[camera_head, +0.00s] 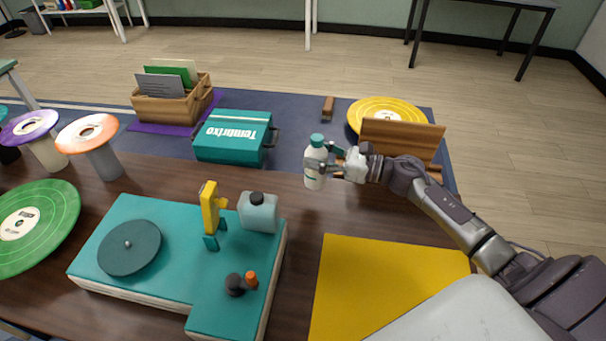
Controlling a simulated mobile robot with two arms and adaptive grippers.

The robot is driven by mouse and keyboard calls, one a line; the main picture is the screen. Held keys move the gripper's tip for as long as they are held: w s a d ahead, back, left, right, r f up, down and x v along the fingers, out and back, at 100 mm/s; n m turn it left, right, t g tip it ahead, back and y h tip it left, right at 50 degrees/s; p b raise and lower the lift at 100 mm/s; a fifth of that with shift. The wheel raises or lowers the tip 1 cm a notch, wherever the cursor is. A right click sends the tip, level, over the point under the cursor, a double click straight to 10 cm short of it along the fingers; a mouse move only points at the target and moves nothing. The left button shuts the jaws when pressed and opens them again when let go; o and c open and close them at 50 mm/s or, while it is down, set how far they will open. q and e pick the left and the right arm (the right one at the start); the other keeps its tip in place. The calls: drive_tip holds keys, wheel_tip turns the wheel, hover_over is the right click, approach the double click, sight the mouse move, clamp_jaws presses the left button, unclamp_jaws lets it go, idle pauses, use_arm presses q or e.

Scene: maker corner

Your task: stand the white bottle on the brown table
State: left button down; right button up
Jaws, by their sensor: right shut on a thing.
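The white bottle (313,182) has a teal cap and stands upright in my right gripper (322,160), near the middle of the view. The bottle's base shows against the far part of the brown table (300,222). I cannot tell whether the base touches the tabletop or hangs just above it. My left gripper is not in view.
A teal turntable (170,215) with a grey bottle (259,213) on it stands front left. A yellow mat (385,280) lies front right. Behind are a teal box (228,150) and a wooden rack (402,140). Bare tabletop shows around the white bottle.

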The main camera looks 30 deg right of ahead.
drive_tip(key=a+f, duration=0.1)
drive_tip(key=f, duration=0.1)
drive_tip(key=a+f, duration=0.1)
drive_tip(key=f, duration=0.1)
drive_tip(key=a+f, duration=0.1)
drive_tip(key=f, duration=0.1)
drive_tip(key=shift+s+a+p, duration=0.15)
drive_tip(key=shift+s+p, duration=0.2)
drive_tip(key=shift+p, duration=0.05)
drive_tip(key=shift+f, duration=0.15)
drive_tip(key=o, duration=1.4)
drive_tip(key=shift+c, duration=0.2)
drive_tip(key=b+v, duration=0.3)
drive_tip(key=v, duration=0.8)
drive_tip(key=shift+s, duration=0.15)
drive_tip(key=shift+s+d, duration=0.25)
drive_tip(key=shift+d, duration=0.05)
